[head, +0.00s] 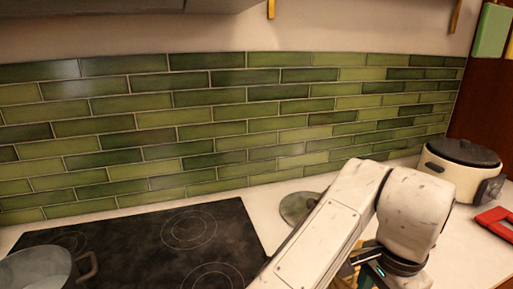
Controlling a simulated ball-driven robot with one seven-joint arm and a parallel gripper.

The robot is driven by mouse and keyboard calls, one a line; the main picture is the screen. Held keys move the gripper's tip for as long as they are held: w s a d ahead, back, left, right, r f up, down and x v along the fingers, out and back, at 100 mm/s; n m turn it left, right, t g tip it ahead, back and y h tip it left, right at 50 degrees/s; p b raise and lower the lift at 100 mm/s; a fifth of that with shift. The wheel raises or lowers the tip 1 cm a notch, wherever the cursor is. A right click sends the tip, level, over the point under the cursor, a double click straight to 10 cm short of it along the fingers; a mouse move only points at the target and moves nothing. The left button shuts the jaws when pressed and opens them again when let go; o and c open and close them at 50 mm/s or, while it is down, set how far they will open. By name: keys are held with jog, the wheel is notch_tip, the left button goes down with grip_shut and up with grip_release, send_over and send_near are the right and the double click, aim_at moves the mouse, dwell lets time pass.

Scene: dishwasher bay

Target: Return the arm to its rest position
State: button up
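My white, scuffed arm rises from the bottom edge, right of centre in the head view. It bends at an elbow and turns back down toward the bottom edge. A dark ring joint shows just below the bend. My gripper's fingers are not visible, so I cannot see whether it holds anything. The arm covers part of the white counter (462,250) and whatever lies behind it. A small dark and yellowish item shows beside the ring joint, too hidden to identify.
A black hob (150,245) lies left of my arm, with a grey pot (35,270) at its left. A round lid-like disc (297,207) lies behind the arm. A cream cooker (445,180) with a dark lid and a red object (497,222) stand right. Green tiles (220,120) back the counter.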

jog(key=s+d+f+n+t+h, duration=0.1)
jog(key=d+f+n+t+h, duration=0.2)
jog(key=d, duration=0.6)
jog(key=s+d+f+n+h, duration=0.25)
jog(key=d+f, duration=0.25)
jog(key=d, duration=0.4)
jog(key=s+a+f+n+g+y, duration=0.1)
jog(key=s+a+f+n, duration=0.3)
jog(key=s+f, duration=0.5)
jog(key=s+a+f+n+g+y, duration=0.1)
jog(key=s+a+f+n+y, duration=0.3)
jog(key=s+a+f, duration=0.3)
jog(key=s+f, duration=0.2)
jog(key=s, duration=0.1)
jog(key=shift+s+f+y, duration=0.2)
jog(key=shift+f+y, duration=0.1)
jog(key=shift+y, duration=0.05)
jog(key=shift+a+n, duration=0.1)
jog(key=shift+n, duration=0.15)
